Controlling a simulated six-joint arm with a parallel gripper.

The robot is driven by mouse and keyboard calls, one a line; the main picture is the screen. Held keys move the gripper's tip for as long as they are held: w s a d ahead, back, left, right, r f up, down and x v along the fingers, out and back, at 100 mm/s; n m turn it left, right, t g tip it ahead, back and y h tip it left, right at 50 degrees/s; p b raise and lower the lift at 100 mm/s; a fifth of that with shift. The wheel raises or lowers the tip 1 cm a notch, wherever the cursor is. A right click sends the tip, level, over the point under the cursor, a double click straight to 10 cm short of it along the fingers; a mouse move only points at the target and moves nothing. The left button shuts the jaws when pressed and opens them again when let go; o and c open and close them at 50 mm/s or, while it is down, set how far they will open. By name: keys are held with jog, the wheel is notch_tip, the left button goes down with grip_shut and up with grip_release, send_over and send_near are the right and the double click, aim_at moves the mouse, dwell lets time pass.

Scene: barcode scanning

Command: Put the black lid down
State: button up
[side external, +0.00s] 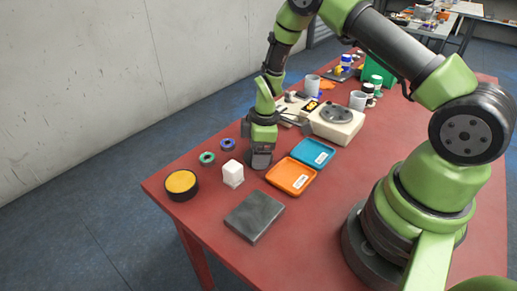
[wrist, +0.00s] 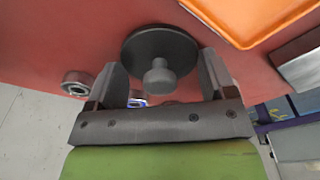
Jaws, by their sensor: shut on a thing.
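The black lid (wrist: 150,45) is a dark round disc with a grey knob (wrist: 158,78) in the wrist view. My gripper (wrist: 162,75) is shut on it, with one finger on each side. In the side external view my gripper (side external: 261,162) points down, low over the red table, left of the orange tray. I cannot make out the lid there, nor tell whether it touches the table.
The orange tray (side external: 291,177) and blue tray (side external: 312,152) lie to the right. A white cube (side external: 232,174), small rings (side external: 207,158) and a yellow-topped black round thing (side external: 181,185) are to the left. A dark grey slab (side external: 254,217) lies in front. A beige device (side external: 337,127) stands behind.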

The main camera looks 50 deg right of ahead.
jog(key=o, duration=0.9)
jog(key=shift+f, duration=0.1)
jog(key=shift+c, duration=0.2)
jog(key=s+a+r+m+t, duration=0.1)
jog(key=s+r+m, duration=0.2)
jog(key=r, duration=1.7)
jog(key=s+a+r+m+t, duration=0.2)
jog(key=s+r+m, duration=0.3)
jog(key=s, duration=0.3)
jog(key=s+a+r+m+t+y, duration=0.1)
jog(key=s+a+r+m+t, duration=0.2)
jog(key=s+r+m, duration=0.2)
jog(key=s+r, duration=0.1)
jog(key=s, duration=0.2)
jog(key=shift+s+a, duration=0.35)
